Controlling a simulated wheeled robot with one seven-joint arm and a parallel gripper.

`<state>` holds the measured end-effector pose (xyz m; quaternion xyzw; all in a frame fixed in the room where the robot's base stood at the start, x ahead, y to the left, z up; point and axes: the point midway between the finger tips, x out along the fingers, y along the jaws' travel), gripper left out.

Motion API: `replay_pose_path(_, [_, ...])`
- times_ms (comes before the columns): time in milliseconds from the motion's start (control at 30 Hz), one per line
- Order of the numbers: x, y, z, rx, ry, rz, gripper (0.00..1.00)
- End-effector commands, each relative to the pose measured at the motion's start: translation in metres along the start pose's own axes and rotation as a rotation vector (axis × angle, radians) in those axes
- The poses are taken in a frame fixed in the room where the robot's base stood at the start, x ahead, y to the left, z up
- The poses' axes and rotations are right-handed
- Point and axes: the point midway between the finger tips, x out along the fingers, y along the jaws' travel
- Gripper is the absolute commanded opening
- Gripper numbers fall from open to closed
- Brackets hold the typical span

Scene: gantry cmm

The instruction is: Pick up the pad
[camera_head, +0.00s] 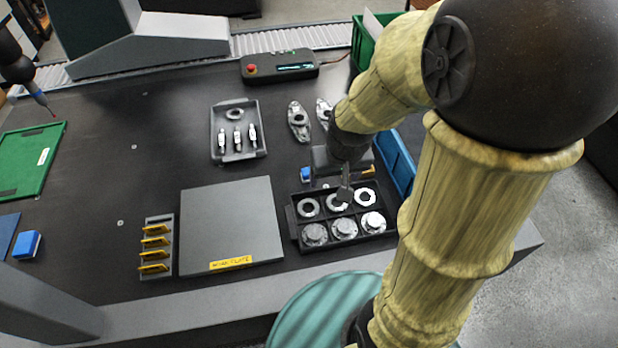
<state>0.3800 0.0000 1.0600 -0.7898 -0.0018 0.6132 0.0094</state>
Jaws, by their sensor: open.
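No thing here is marked as the pad, and I cannot tell for sure which it is. A small blue block (27,245) with a pale edge lies at the far left of the table. Another small blue piece (306,174) shows just left of my gripper, partly hidden by it. My gripper (345,194) points down over the back middle of a black compartment tray (293,222). It is open, and I see nothing held in it. Its fingers partly cover a metal ring (334,206) in the tray; their height above it is unclear.
The tray holds several metal rings and flanged parts. A grey work plate (232,222) and a rack of yellow-tagged pieces (157,248) stand left of it. A grey parts tray (218,146) and a control pendant (280,66) lie behind. The left middle of the table is mostly clear.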

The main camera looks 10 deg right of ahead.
Motion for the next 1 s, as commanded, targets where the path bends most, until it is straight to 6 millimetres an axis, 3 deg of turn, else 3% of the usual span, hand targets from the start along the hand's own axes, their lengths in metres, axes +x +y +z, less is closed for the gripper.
replay_pose_path(33, [0.027, 0.000, -0.009, 0.003, 0.006, -0.004, 0.73])
replay_pose_path(500, [0.179, 0.002, -0.129, 0.000, 0.115, 0.004, 0.73])
replay_pose_path(700, [0.199, 0.002, -0.152, -0.014, 0.144, 0.013, 0.73])
replay_pose_path(1000, [0.197, 0.002, -0.154, -0.014, 0.144, 0.014, 0.73])
